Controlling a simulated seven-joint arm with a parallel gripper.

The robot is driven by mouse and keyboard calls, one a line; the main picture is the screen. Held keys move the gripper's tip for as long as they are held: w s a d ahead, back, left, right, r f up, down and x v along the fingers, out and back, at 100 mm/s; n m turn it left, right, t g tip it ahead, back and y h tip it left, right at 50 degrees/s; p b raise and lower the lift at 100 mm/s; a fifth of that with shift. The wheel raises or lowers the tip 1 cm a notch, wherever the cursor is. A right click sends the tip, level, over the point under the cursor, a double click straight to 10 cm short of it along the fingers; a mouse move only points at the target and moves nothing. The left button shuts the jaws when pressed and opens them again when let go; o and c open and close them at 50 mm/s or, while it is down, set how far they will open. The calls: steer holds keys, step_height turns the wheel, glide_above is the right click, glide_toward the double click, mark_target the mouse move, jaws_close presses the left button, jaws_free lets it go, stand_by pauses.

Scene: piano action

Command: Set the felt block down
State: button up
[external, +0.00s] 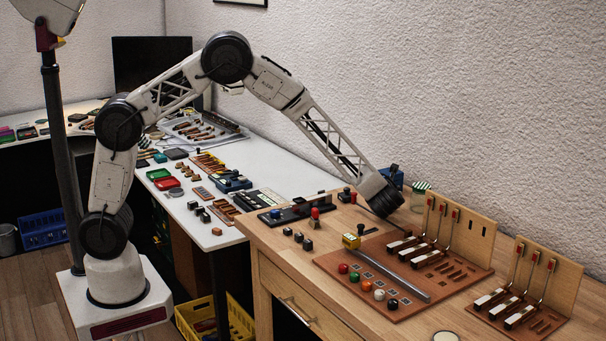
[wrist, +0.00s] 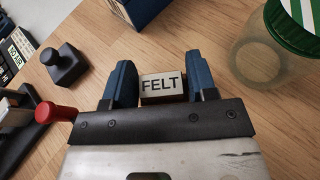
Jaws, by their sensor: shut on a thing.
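The felt block (wrist: 162,86), a small pale block with a dark side and the word FELT on its face, sits between the two blue fingers of my gripper (wrist: 160,72) in the wrist view. My gripper is shut on it. The wood bench top shows beyond the block; I cannot tell whether the block touches it. In the external view my wrist (external: 379,197) is over the back of the wooden bench (external: 340,315), left of the upright key board, and the felt block cannot be made out there.
A green-lidded jar (wrist: 262,58) stands close on the right, a blue box (wrist: 146,8) is ahead, and a black knobbed block (wrist: 66,68) and red knob (wrist: 52,112) are left. Bare wood lies between them. A brown board (external: 345,277) with upright key models is in front of my wrist.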

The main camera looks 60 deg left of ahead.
steer(key=shift+f, duration=0.55)
steer(key=o, duration=1)
step_height(320, 180, up, 8)
steer(key=shift+a+r, duration=0.1)
steer(key=shift+s+a+r+m+t+h, duration=0.15)
steer(key=shift+a+r+m+t+h, duration=0.95)
steer(key=shift+a, duration=2.85)
steer(key=shift+s+a+r+m+t+h, duration=0.15)
steer(key=shift+a+r+m+h, duration=1.85)
steer(key=shift+a, duration=2)
steer(key=shift+s+a+r+m+t+h, duration=0.1)
steer(key=shift+a+r+m+t+h, duration=1)
steer(key=shift+a, duration=2.85)
steer(key=shift+a+r+g, duration=0.1)
steer(key=shift+r+g, duration=0.35)
steer(key=shift+r, duration=0.3)
